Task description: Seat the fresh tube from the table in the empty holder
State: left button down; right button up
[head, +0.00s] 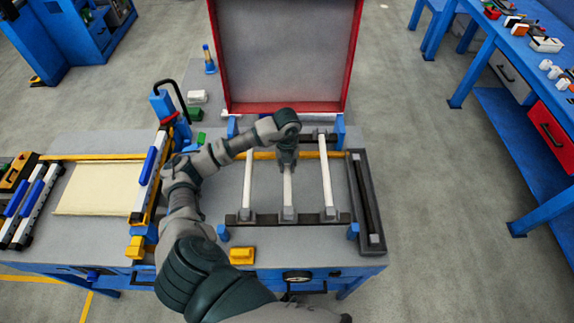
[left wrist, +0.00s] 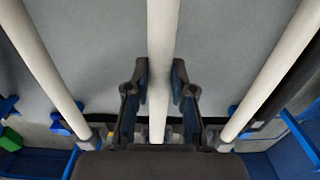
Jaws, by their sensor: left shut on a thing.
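Three white tubes run front to back over the grey panel: a left tube (head: 247,182), a middle tube (head: 288,192) and a right tube (head: 326,175). Their near ends meet a dark front holder bar (head: 268,218); a dark rear bar (head: 312,136) lies at the far ends. My left gripper (head: 287,163) points down and is shut on the middle tube. In the left wrist view, the fingers (left wrist: 158,88) flank the middle tube (left wrist: 162,40). The gripper hides the middle tube's far end, and I cannot tell whether the tube is fully seated. My right gripper is not in view.
A long dark tray (head: 367,200) lies right of the tubes. A red-framed panel (head: 285,105) stands behind. Left are a cream sheet (head: 100,188) and a blue clamp post (head: 163,105). A yellow block (head: 242,256) sits at the front edge.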

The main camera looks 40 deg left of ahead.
aim_at(287, 166)
pick_arm(q)
jog(key=shift+f, duration=0.35)
dwell(0.3)
jog(key=c, duration=0.9)
grip_release()
jog(key=shift+r, duration=0.1)
notch_tip(287, 166, up, 12)
jog(key=shift+a, duration=0.1)
